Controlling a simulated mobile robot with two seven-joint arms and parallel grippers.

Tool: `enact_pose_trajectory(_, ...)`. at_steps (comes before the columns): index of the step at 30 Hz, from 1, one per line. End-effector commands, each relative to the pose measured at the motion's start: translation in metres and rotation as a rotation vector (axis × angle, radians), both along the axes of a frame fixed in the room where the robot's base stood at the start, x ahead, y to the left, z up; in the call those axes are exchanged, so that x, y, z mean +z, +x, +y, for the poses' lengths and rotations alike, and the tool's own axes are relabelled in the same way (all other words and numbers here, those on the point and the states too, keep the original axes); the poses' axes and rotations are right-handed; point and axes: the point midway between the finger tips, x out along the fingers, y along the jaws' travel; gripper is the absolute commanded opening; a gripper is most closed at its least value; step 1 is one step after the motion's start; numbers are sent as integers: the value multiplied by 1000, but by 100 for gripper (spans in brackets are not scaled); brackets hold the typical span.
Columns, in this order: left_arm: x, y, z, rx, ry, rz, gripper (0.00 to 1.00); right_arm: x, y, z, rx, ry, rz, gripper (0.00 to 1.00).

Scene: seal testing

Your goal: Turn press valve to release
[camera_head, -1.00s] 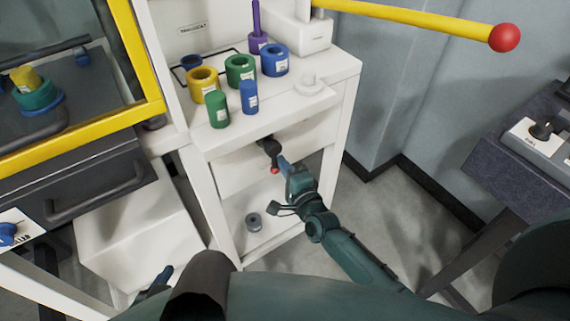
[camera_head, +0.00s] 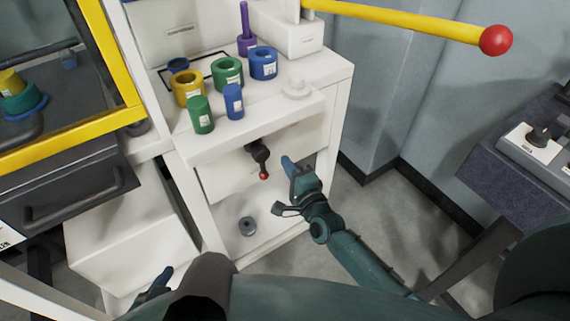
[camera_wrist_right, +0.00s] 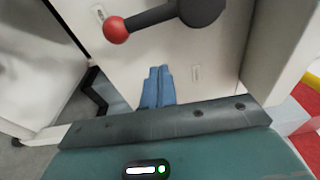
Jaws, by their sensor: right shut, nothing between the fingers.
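The press valve (camera_head: 258,156) is a dark lever with a red ball tip on the white panel under the press shelf. In the head view its lever hangs down, with the red ball at the bottom. The valve lever also shows at the top of the right wrist view (camera_wrist_right: 150,17). My right gripper (camera_head: 287,162) is to the right of the lever, apart from it. Its blue fingers (camera_wrist_right: 158,86) are together and empty in the wrist view. My left gripper (camera_head: 162,277) shows only partly at the bottom left, mostly hidden by my own arm.
Yellow, green and blue rings and cylinders (camera_head: 228,72) stand on the white press shelf above. A long yellow bar with a red ball (camera_head: 495,40) reaches across the upper right.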

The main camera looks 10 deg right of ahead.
Motion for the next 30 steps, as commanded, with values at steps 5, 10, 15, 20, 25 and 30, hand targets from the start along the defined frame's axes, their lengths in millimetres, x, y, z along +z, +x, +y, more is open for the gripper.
enact_pose_trajectory(5,0,-2,0,-1,1,16,74,-2,-45,-9,1,-1,7,0)
enact_pose_trajectory(10,-2,-1,0,-4,8,18,74,-2,-71,-14,1,-2,6,0)
enact_pose_trajectory(15,1,4,0,-4,10,7,74,-1,-81,-17,1,-2,4,0)
enact_pose_trajectory(20,1,4,0,-6,10,6,74,-1,-83,-17,1,-2,3,0)
enact_pose_trajectory(25,1,4,0,-6,10,6,74,-1,-82,-17,1,-2,4,0)
enact_pose_trajectory(30,0,3,0,-6,10,10,74,-1,-82,-17,1,-2,4,0)
